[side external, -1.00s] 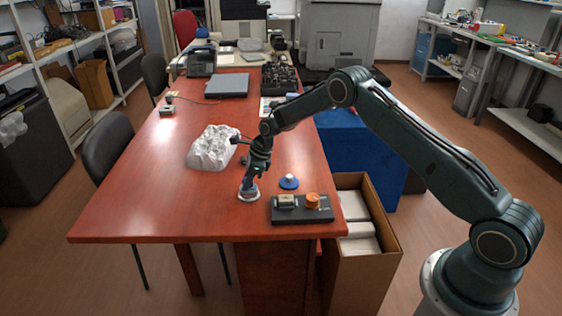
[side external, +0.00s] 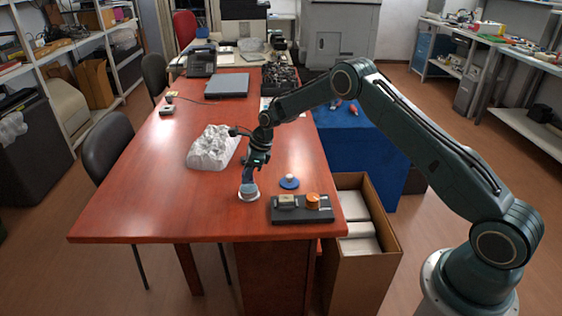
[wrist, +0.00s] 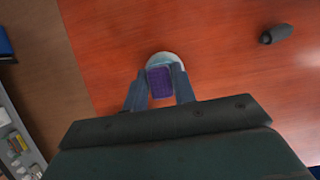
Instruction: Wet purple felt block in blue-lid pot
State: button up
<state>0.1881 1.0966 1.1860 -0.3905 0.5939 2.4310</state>
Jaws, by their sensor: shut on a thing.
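A small round pot (side external: 249,196) with a pale rim stands open near the front of the red-brown table. Its blue lid (side external: 289,182) with a pale knob lies on the table to the right of it. My gripper (side external: 248,186) points down over the pot. In the wrist view, its fingers are shut on the purple felt block (wrist: 160,82). The pale, curved rim of the pot (wrist: 166,58) shows behind the block. I cannot tell if the block touches what is inside the pot.
A dark tray (side external: 302,216) with a pale block and an orange round piece sits at the table's front right. A crumpled white mass (side external: 212,148) lies to the left. A dark cylinder (wrist: 276,34) lies on the table. The front left of the table is clear.

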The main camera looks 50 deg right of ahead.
jog(key=shift+r, duration=2.1)
jog(key=s+a+r+n+g+h, duration=0.1)
jog(key=s+n+g, duration=0.3)
jog(key=s+n, duration=0.8)
jog(key=s+a+r+n+g+h, duration=0.1)
jog(key=s+a+n+g+h, duration=0.1)
jog(key=s+n, duration=0.9)
jog(key=n+g, duration=0.1)
jog(key=n, duration=0.3)
jog(key=shift+s+a+g, duration=0.2)
jog(key=shift+s+g, duration=0.2)
